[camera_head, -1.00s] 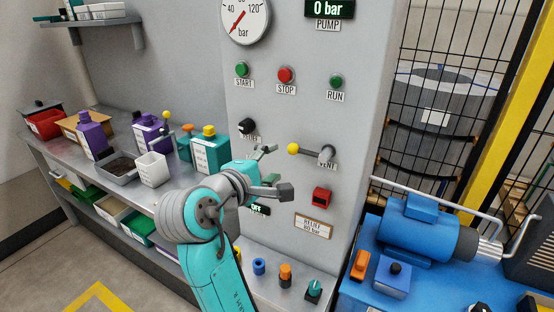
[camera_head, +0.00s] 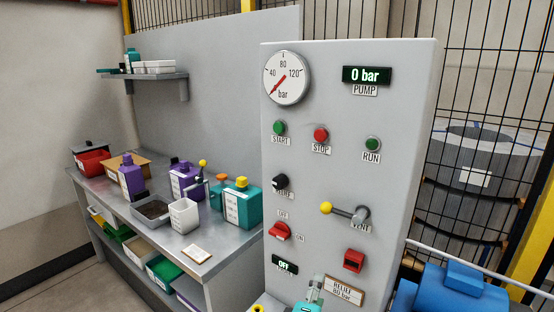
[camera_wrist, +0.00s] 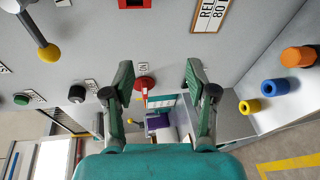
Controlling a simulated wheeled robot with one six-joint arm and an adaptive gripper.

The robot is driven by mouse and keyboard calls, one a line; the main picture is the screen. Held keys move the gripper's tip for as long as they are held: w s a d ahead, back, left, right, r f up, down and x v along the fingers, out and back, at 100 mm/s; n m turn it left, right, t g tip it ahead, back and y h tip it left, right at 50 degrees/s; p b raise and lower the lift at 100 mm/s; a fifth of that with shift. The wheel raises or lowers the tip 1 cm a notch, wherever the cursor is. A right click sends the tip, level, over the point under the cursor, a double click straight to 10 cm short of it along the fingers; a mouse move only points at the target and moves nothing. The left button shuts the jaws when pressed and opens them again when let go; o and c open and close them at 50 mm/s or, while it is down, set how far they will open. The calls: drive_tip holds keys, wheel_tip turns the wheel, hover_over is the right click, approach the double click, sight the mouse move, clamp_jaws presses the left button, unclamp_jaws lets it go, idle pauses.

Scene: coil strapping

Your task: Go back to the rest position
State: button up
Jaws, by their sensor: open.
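My gripper (camera_wrist: 160,90) is open and empty in the wrist view, its two green fingers spread wide in front of the grey pump panel. A red rotary switch (camera_wrist: 146,83) shows between the fingers there, with nothing gripping it. In the head view that red switch (camera_head: 280,232) sits on the panel (camera_head: 330,190) between the OFF and ON labels. A small display (camera_head: 285,265) below it reads OFF.
A vent lever with a yellow knob (camera_head: 326,208) juts from the panel. A bench (camera_head: 215,258) with several bottles and bins stands left. A blue pump (camera_head: 450,290) is at lower right, before a mesh fence. In the wrist view, blue and orange knobs (camera_wrist: 298,56) lie right.

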drive_tip(key=s+d+f+m+y, duration=0.1)
drive_tip(key=s+d+f+y, duration=0.2)
drive_tip(key=s+f, duration=0.65)
drive_tip(key=s+d+f+m+y, duration=0.2)
drive_tip(key=s+d+f, duration=0.1)
drive_tip(key=s+f, duration=0.65)
drive_tip(key=s+d+r+m, duration=0.1)
drive_tip(key=s+r+m, duration=0.1)
drive_tip(key=s, duration=0.7)
drive_tip(key=s+d+r+m, duration=0.1)
drive_tip(key=s+r+m, duration=0.1)
drive_tip(key=s+m, duration=0.3)
drive_tip(key=s+d+r+m+y, duration=0.1)
drive_tip(key=s+m, duration=0.3)
drive_tip(key=s, duration=1)
drive_tip(key=shift+r, duration=0.5)
drive_tip(key=shift+d, duration=0.1)
